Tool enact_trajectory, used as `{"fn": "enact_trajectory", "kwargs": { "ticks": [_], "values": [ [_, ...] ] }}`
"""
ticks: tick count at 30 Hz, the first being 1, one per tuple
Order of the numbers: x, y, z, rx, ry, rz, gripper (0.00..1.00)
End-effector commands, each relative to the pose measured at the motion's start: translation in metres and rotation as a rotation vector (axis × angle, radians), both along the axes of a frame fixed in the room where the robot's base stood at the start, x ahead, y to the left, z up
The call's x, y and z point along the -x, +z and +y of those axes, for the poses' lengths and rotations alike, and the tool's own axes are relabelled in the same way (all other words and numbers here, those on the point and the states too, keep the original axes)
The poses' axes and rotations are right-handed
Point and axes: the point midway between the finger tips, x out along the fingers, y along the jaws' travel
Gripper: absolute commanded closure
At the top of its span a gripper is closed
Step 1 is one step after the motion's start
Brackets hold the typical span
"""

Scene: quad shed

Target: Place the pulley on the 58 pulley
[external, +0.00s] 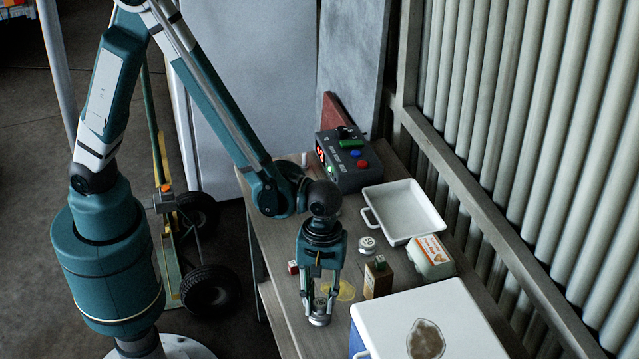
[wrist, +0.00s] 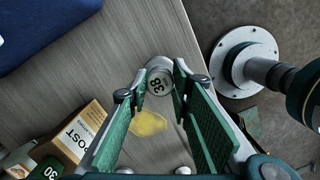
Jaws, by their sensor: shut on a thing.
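My gripper (external: 320,312) points down over the near left part of the bench, its fingers closed around a small silver pulley (external: 320,320). In the wrist view the pulley (wrist: 160,82) sits between the fingertips, its pale top face marked with what reads as 38. A second silver pulley-like disc (external: 368,243) stands on the bench beside the white tray; its label is too small to read. I cannot tell whether the held pulley touches the bench or something under it.
A brown box (external: 378,281) marked POST stands right of my gripper, near a yellow patch (external: 346,291). A small red block (external: 293,267) lies left. Behind are a white tray (external: 427,233), a carton (external: 431,258) and a control box (external: 346,178). A white-lidded cooler (external: 460,315) fills the near right.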

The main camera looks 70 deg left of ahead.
Motion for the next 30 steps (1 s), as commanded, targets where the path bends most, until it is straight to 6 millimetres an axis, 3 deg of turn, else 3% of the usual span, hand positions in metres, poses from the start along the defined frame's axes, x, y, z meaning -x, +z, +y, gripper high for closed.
{"fn": "enact_trajectory", "kwargs": {
  "ticks": [3,4,7,23,30],
  "values": [
    [0.000,-0.004,0.000,0.000,0.000,0.000,0.90],
    [0.000,-0.004,0.000,0.000,0.000,0.000,0.76],
    [0.000,-0.003,0.000,0.000,0.000,0.000,0.63],
    [0.000,0.001,0.000,0.000,0.000,0.000,0.63],
    [-0.001,0.019,0.002,0.000,0.000,0.000,0.63]
  ]
}}
